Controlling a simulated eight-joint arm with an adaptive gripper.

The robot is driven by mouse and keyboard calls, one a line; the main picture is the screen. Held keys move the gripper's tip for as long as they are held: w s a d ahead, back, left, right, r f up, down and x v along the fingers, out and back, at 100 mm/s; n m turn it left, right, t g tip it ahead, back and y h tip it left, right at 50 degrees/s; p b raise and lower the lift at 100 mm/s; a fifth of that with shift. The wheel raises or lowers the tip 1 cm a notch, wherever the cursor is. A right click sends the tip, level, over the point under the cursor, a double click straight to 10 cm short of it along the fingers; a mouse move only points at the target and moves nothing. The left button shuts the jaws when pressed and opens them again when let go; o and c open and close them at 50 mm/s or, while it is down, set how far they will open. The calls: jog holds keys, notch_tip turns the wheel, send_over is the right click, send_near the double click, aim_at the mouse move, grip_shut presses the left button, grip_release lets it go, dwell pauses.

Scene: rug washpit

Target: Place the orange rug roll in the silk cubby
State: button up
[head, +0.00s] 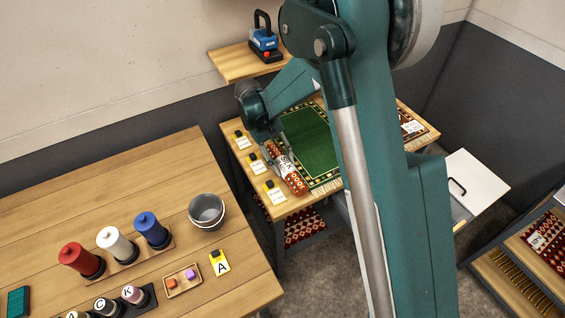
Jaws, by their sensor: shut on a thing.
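The orange rug roll (296,182), patterned and with a white label band, is at the left edge of the green rug, over the far wooden table. My gripper (281,157) is shut on it near its upper end. My arm comes down from the top and hides part of the table. I cannot tell whether the roll touches the table. A shelf unit (483,268) with patterned rugs shows at the lower right, cut by the frame. No silk cubby can be made out, and the small labels are unreadable.
The green rug (308,135) lies on the far table (285,209), with several yellow-clipped cards along its left side. A white-lidded box (475,178) stands at right.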

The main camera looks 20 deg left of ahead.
jog(key=o, duration=1)
jog(key=shift+r, duration=0.1)
jog(key=shift+p+v, duration=0.75)
jog(key=shift+v, duration=3.05)
jog(key=shift+d+r, duration=0.1)
jog(key=shift+d, duration=0.05)
